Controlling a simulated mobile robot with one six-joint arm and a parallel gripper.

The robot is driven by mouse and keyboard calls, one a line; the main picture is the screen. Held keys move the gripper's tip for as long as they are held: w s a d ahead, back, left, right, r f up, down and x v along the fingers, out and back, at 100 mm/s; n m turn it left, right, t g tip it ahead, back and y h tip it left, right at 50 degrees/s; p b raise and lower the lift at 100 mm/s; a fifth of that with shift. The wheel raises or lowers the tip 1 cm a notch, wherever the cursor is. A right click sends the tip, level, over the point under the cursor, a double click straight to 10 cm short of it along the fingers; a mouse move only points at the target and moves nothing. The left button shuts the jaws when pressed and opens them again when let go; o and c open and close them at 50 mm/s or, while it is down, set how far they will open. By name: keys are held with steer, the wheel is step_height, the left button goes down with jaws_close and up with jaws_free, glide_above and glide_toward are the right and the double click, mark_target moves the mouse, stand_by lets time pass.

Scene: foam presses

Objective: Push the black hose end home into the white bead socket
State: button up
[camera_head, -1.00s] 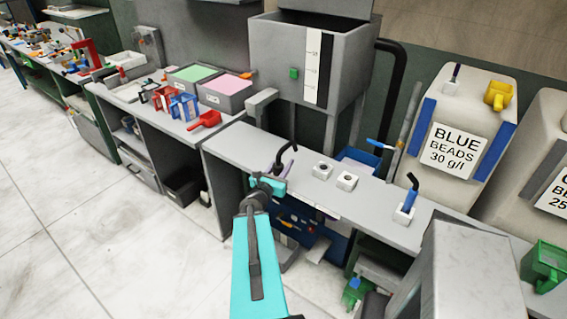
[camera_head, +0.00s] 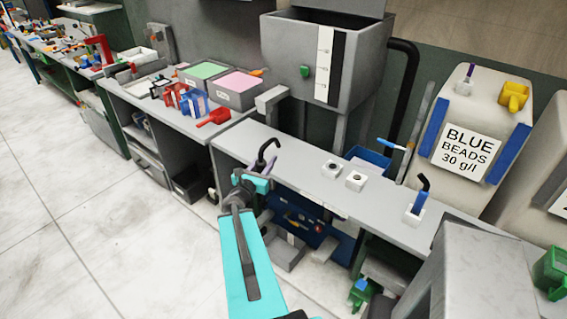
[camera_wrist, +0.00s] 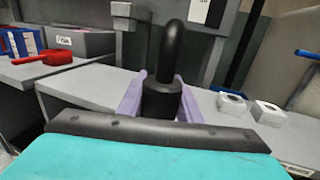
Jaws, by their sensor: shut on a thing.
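The black hose end (camera_head: 268,149) is a bent black tube held upright at the near edge of the bench. It also shows in the wrist view (camera_wrist: 171,60), rising between the lavender fingers. My gripper (camera_head: 264,174) is shut on its lower part; in the wrist view the fingers (camera_wrist: 160,95) flank its thick black collar. Two white blocks with dark round holes stand on the bench to the right: the left white socket (camera_head: 332,169) and the right white socket (camera_head: 355,180). The hose is clear of both. I cannot tell which is the white bead socket.
A white block (camera_head: 413,217) with a blue, black-tipped piece stands farther right. A grey machine (camera_head: 316,65) rises behind the bench (camera_head: 290,165). A red scoop (camera_head: 213,117) and bins lie left. The bench top between the hose and the sockets is clear.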

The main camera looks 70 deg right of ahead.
steer(key=w+a+n+t+y+b, duration=0.1)
steer(key=w+a+n+t+b, duration=0.4)
steer(key=w+a, duration=2.1)
steer(key=w+a+n+t+y+b, duration=0.1)
steer(key=w+a+t, duration=0.1)
steer(key=a, duration=1.6)
steer(key=w+a+n+t+y+b, duration=0.1)
steer(key=w+a+t, duration=0.2)
steer(key=a, duration=1.5)
steer(key=shift+a+f+t+y+b, duration=0.2)
steer(key=shift+t+y+b, duration=0.1)
steer(key=shift+y+b, duration=0.1)
